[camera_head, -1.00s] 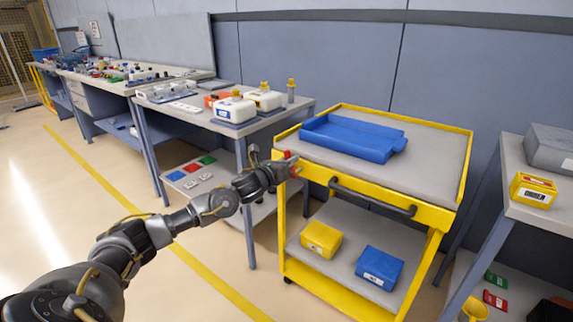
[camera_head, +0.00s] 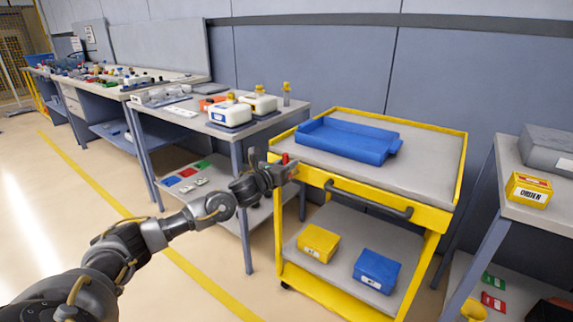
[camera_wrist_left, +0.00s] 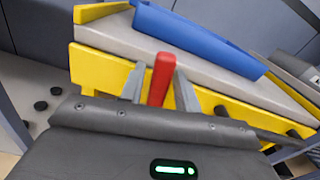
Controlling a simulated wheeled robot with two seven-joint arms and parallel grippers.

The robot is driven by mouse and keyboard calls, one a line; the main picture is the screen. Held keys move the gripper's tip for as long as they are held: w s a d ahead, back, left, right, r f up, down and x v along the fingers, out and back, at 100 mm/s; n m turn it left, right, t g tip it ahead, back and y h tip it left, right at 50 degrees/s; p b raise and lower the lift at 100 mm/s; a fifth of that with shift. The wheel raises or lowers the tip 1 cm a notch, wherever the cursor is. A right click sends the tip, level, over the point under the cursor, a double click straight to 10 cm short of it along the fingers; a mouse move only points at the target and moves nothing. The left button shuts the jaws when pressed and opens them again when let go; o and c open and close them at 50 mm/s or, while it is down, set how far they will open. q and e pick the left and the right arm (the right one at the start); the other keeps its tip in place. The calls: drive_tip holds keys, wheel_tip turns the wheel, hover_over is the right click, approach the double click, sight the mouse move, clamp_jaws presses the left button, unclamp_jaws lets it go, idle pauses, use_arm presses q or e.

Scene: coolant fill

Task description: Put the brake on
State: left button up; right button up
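A yellow cart (camera_head: 340,192) with a grey top stands in the middle of the head view. A small red lever (camera_head: 285,158), which looks like the brake, is at its left front corner. My left gripper (camera_head: 281,170) is at that corner, right at the lever. In the left wrist view the red lever (camera_wrist_left: 161,78) stands between the two grey fingers of my left gripper (camera_wrist_left: 159,86). The fingers are apart, one on each side, with a narrow gap on the left; contact on the right is unclear. My right gripper is not in view.
A blue tray (camera_head: 347,139) lies on the cart top, and a dark handle (camera_head: 368,199) crosses its front. A yellow box (camera_head: 318,243) and a blue box (camera_head: 377,270) sit on the lower shelf. Tables flank the cart on both sides. The floor at left is clear.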

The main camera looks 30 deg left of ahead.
use_arm(q)
drive_tip(key=shift+o, duration=0.6)
drive_tip(key=shift+s, duration=0.3)
drive_tip(key=s, duration=1)
drive_tip(key=shift+a, duration=0.3)
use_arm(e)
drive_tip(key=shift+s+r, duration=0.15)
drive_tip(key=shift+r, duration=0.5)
use_arm(q)
drive_tip(key=shift+s, duration=0.1)
